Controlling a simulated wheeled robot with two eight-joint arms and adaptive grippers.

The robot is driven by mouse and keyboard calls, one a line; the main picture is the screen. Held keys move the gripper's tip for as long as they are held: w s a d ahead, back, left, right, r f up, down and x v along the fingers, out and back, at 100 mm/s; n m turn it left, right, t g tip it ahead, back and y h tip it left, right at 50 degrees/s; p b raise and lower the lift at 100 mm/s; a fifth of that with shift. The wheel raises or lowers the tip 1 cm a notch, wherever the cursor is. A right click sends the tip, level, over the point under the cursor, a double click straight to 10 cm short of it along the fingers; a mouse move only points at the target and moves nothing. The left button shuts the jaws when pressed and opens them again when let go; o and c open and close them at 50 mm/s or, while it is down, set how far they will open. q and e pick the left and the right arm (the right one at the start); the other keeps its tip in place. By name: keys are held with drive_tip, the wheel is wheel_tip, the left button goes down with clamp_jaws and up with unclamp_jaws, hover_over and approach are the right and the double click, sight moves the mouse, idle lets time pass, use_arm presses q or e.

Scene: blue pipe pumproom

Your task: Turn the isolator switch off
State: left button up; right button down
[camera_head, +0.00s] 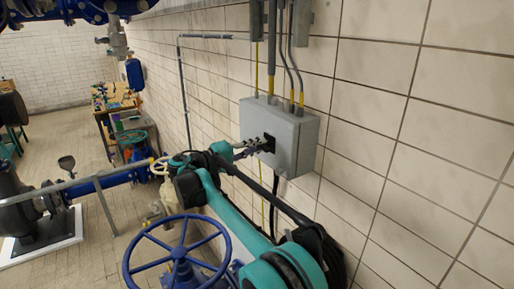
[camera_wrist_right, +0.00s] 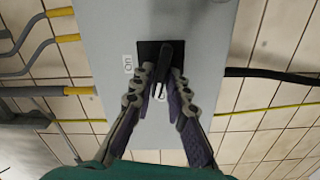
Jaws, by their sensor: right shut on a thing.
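The isolator switch is on the front of a grey box (camera_head: 308,140) mounted on the tiled wall. Its black plate shows at the box front in the head view. In the right wrist view, the black switch handle (camera_wrist_right: 165,62) stands on this plate, lengthwise up and down in the picture. An "On" label (camera_wrist_right: 128,64) is printed to its left. My right gripper (camera_head: 262,146) is at the box front. In the wrist view its two fingers (camera_wrist_right: 162,78) are closed around the handle, one on each side. The fingers partly hide the plate and nearby marking. My left gripper is out of view.
Grey conduits with yellow sleeves (camera_head: 271,78) rise from the box top. A blue handwheel (camera_head: 178,254) stands in the foreground below my right arm. Blue pipework (camera_head: 118,179) and a metal rail lie left. Floor (camera_head: 50,130) is open farther left.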

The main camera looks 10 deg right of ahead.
drive_tip(key=shift+n, duration=1.1)
drive_tip(key=c, duration=1.6)
unclamp_jaws()
drive_tip(key=shift+a, duration=0.1)
drive_tip(key=v, duration=1.2)
